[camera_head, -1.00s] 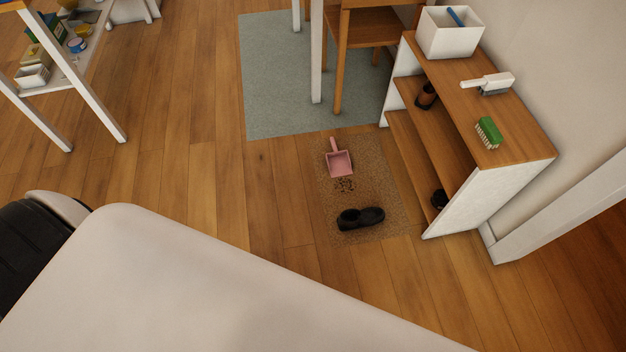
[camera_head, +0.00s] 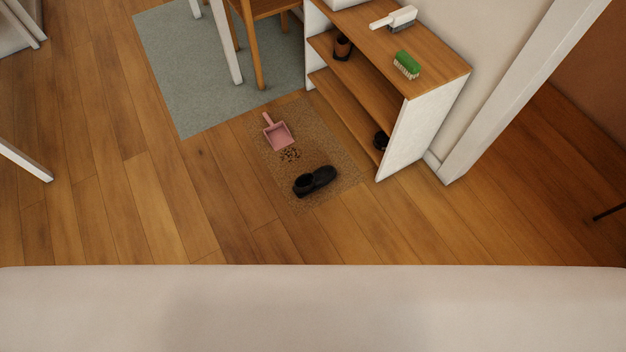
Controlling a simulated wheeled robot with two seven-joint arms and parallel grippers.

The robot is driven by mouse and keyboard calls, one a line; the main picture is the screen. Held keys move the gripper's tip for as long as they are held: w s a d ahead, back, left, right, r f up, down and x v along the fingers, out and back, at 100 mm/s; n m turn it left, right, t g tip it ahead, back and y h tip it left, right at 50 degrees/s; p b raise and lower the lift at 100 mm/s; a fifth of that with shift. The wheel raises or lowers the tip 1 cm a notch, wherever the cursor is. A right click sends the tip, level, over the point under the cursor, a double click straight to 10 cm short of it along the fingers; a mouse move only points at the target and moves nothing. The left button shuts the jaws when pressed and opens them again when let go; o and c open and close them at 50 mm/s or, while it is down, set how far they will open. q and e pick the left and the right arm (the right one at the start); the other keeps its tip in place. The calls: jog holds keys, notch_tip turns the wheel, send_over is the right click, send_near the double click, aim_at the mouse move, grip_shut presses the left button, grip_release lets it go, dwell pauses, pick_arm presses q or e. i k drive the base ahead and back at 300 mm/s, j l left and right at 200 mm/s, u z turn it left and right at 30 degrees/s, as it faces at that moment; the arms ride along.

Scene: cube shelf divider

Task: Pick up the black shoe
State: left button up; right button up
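The black shoe (camera_head: 315,181) lies on a brown speckled mat (camera_head: 338,172) on the wooden floor, near the middle of the head view. Its ankle opening is at its left end and its toe points right. Neither of my grippers shows in the view. My own pale body fills the bottom of the picture, between me and the shoe.
A pink dustpan (camera_head: 278,135) lies on the mat beyond the shoe, with dark crumbs (camera_head: 290,154) between them. Floor left of the mat is clear.

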aim_at(307, 183)
jog(key=z, duration=0.8)
jog(key=i+j+z, duration=0.1)
jog(key=j+z, duration=0.75)
jog(key=j, duration=0.2)
jog(key=j+z, duration=0.4)
jog(key=j, duration=0.15)
jog(key=k+j+z, duration=0.15)
jog(key=j+z, duration=0.3)
jog(key=j, duration=0.1)
